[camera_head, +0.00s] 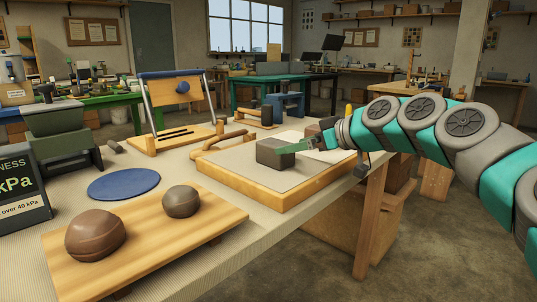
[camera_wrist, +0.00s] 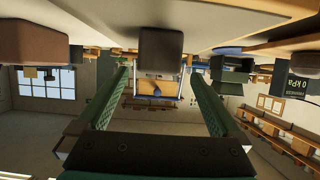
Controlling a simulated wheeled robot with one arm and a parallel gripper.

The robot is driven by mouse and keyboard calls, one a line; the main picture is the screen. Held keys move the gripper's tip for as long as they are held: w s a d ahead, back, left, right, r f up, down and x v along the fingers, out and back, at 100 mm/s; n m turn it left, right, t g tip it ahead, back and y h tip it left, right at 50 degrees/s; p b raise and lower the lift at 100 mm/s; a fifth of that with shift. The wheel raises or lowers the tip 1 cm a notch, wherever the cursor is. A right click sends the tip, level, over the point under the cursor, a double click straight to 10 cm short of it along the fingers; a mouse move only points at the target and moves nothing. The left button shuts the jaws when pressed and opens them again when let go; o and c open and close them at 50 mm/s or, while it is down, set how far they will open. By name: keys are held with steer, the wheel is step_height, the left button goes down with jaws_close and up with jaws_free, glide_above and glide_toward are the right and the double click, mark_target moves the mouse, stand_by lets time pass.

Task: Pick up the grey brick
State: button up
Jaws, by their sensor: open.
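The grey brick (camera_head: 272,153) sits on a pale-topped wooden board (camera_head: 262,199) at the near right of the bench. In the wrist view, which is upside down, the brick (camera_wrist: 161,48) appears centred between the tips of my gripper's two spread fingers (camera_wrist: 160,78). A gap shows on each side. I cannot tell how far the tips reach along the brick's sides.
A brownish block (camera_head: 314,130) stands just behind my gripper; it looms at the left in the wrist view (camera_wrist: 38,42). The bench's right edge is close.

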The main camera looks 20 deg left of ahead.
steer(key=x, duration=0.2)
steer(key=shift+w+a, duration=0.2)
steer(key=shift+w, duration=0.05)
steer(key=shift+f+p+x, duration=0.25)
steer(key=shift+p+x, duration=0.1)
steer(key=shift+x, duration=2.4)
steer(key=shift+s, duration=0.15)
jaws_close()
